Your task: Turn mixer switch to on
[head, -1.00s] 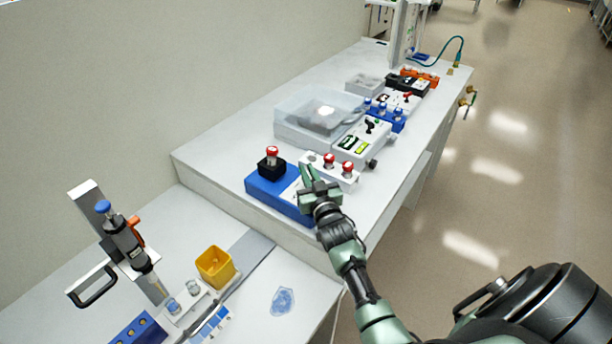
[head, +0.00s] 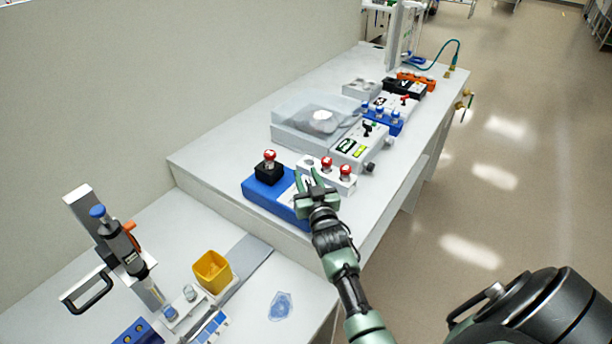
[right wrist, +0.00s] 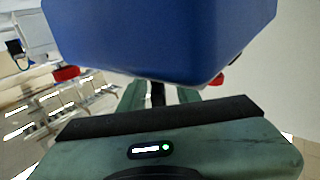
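The mixer is a blue box (head: 262,190) on the raised bench, with a black top holder (head: 269,173) carrying a red-capped vial (head: 269,157). A strip of its pale front panel shows beside my right gripper; I cannot make out the switch, which may be hidden by the gripper. My right gripper (head: 309,180) is over the mixer's right end, its two green fingers apart and nothing seen between them. In the right wrist view the blue mixer body (right wrist: 160,35) fills the top and hides the fingertips. Whether they touch it I cannot tell. My left gripper is not in view.
A white rack (head: 340,184) with red-capped vials stands close to the right of the gripper. Behind are a clear-lidded box (head: 300,138) and a device with a black lever (head: 357,147). A yellow cup (head: 212,271) and a pipette stand (head: 90,228) are on the lower bench.

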